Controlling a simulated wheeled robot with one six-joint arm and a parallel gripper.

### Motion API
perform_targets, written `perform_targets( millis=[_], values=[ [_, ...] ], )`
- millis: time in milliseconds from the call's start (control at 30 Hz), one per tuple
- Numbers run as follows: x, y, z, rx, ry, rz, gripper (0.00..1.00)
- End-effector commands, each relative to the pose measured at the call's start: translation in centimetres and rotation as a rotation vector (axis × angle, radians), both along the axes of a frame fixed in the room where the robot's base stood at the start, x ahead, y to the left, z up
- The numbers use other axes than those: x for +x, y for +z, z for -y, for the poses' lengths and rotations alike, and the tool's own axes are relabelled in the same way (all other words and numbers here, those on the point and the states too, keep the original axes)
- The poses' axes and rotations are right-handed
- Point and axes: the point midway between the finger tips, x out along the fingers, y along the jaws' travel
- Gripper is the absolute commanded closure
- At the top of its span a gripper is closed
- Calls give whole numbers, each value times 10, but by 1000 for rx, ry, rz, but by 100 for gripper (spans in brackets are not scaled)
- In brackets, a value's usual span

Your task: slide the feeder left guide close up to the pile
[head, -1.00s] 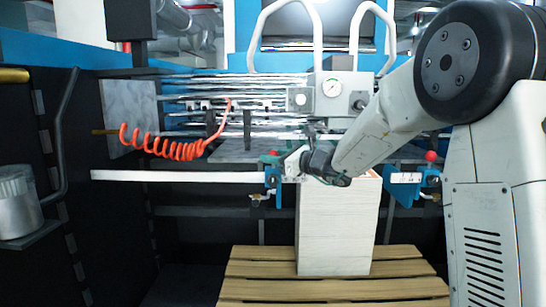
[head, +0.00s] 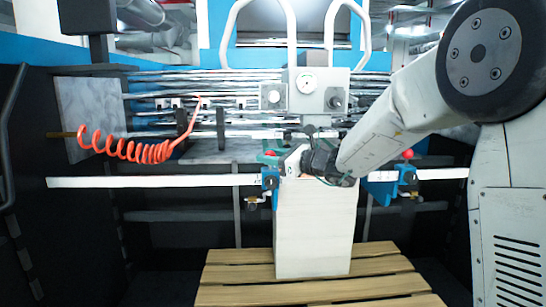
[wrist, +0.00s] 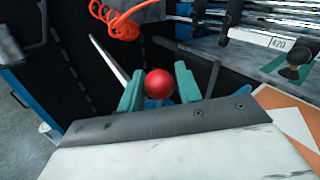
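The pile (head: 313,235), a tall stack of pale sheets, stands on a wooden pallet. The left guide (head: 270,180) is a blue block on the white rail, at the pile's upper left edge; it looks very close, but contact cannot be told. My gripper (head: 272,158) is above this guide. In the wrist view my gripper (wrist: 159,88) has its teal fingers on both sides of the guide's red knob (wrist: 159,83), with no clear gap, so it looks shut on it.
The white rail (head: 150,181) runs left and right across the feeder. A coiled orange hose (head: 125,148) hangs at the left. A gauge box (head: 306,92) stands above the pile. The slatted pallet (head: 230,272) lies below.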

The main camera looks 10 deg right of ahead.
Motion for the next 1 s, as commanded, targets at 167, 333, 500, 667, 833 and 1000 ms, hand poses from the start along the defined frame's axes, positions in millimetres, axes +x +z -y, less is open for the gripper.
perform_targets(
  millis=[167, 333, 500, 667, 833, 1000],
  values=[
    [0, 0, 0, -1, 0, 1, 50],
    [-1, 0, 2, -1, 0, 1, 50],
    [-13, 0, 16, -1, -2, 0, 50],
    [-32, 0, 38, -1, -4, 1, 50],
    [-47, 0, 53, -1, -2, 0, 50],
    [-53, 0, 58, -1, 0, 1, 50]
  ],
)
